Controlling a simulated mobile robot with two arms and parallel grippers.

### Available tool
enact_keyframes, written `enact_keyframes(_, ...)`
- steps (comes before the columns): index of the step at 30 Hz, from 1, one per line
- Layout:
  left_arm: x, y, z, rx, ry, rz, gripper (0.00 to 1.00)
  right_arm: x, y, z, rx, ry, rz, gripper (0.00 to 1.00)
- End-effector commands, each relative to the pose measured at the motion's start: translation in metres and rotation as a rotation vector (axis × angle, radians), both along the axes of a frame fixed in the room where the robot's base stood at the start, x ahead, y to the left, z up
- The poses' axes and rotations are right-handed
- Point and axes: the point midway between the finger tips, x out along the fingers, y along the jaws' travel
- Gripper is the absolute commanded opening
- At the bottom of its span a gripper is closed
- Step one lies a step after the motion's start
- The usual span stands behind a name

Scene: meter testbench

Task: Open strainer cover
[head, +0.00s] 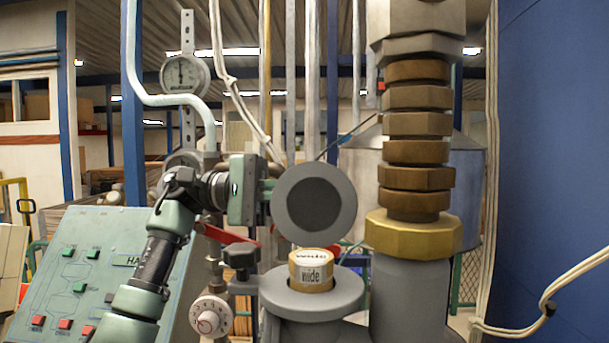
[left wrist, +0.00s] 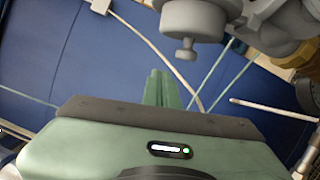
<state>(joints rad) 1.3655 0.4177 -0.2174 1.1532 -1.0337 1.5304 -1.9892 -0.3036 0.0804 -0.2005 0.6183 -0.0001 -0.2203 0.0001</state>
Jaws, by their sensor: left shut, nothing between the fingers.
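The strainer cover (head: 314,203), a round grey disc with a darker inner face, stands tilted up above the strainer body (head: 345,290) in the head view. Below it, the body's round grey opening shows a brass-coloured insert (head: 312,272) with a label reading "wide". My left gripper (head: 268,187) is at the cover's left edge, its fingertips partly hidden there; I cannot tell if they touch. In the left wrist view its green fingers (left wrist: 164,88) are shut and empty, with a grey knob (left wrist: 187,50) beyond them. My right gripper is not in view.
A stack of brass nuts on a grey pipe (head: 417,130) stands close to the right of the cover. A red-handled valve (head: 225,234), a white dial (head: 210,316) and a green button panel (head: 90,265) are at left. A gauge (head: 184,74) hangs above.

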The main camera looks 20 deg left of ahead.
Motion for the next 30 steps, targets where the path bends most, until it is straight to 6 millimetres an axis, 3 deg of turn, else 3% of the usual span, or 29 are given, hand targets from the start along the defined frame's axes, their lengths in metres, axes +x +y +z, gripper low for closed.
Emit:
enact_keyframes(9, -0.031, -0.002, 0.010, 0.000, 0.000, 0.003, 0.00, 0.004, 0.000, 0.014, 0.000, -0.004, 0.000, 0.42)
enact_keyframes(23, -0.036, -0.003, 0.010, -0.001, 0.000, 0.003, 0.00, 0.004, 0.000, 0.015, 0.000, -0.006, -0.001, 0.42)
enact_keyframes(30, -0.048, -0.005, 0.019, 0.032, -0.159, 0.002, 0.00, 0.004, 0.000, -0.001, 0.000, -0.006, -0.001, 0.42)
